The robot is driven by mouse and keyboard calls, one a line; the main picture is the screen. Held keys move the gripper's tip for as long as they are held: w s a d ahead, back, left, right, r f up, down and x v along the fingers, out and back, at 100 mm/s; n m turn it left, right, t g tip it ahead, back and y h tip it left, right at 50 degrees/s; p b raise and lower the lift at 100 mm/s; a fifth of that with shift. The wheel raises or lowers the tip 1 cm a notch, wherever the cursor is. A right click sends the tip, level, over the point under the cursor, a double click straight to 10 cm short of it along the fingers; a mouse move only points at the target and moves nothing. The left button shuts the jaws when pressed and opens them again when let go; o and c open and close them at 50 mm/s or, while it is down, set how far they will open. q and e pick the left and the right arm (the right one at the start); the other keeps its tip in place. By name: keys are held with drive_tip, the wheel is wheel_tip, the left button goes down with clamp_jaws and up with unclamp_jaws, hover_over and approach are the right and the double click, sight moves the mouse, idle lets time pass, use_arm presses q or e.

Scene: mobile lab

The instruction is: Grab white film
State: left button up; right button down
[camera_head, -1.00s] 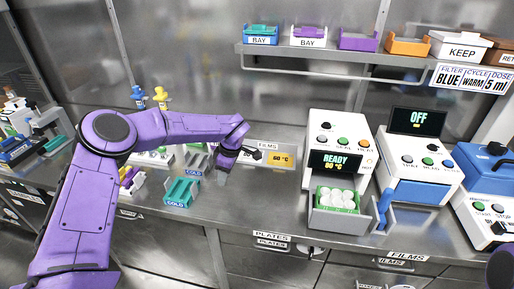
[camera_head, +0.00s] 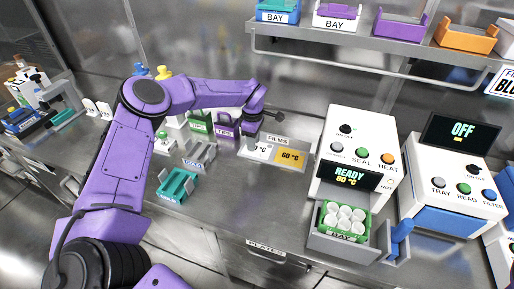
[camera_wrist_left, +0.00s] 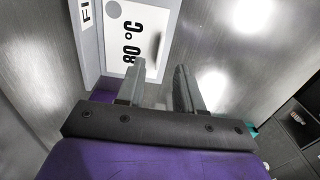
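The white film (camera_head: 263,152) lies in the left part of the films holder (camera_head: 299,144) on the bench. In the left wrist view, the white film (camera_wrist_left: 150,25) shows a black "80 °C" print and a dark mark. An amber film (camera_head: 291,156) marked "60 °C" lies to its right. My left gripper (camera_head: 250,143) is over the left end of the holder and partly hides the white film. In the left wrist view, my left gripper (camera_wrist_left: 161,74) has its two grey fingers apart with nothing between them. I cannot tell whether they touch the film. My right gripper is out of view.
A sealing machine (camera_head: 352,150) reading "READY 80 °C" stands to the right, its drawer holding a green bay (camera_head: 328,218) with white vials. A shelf (camera_head: 380,70) hangs above.

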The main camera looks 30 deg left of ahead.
sight(263, 150)
use_arm(q)
drive_tip(key=f, duration=0.2)
drive_tip(key=f+p, duration=0.1)
drive_tip(key=f, duration=0.1)
drive_tip(key=shift+w+d+f, duration=0.15)
drive_tip(key=shift+w+f, duration=0.05)
drive_tip(key=shift+f, duration=0.05)
drive_tip(key=shift+s, duration=0.1)
drive_tip(key=shift+s, duration=0.1)
drive_tip(key=shift+c, duration=1)
clamp_jaws()
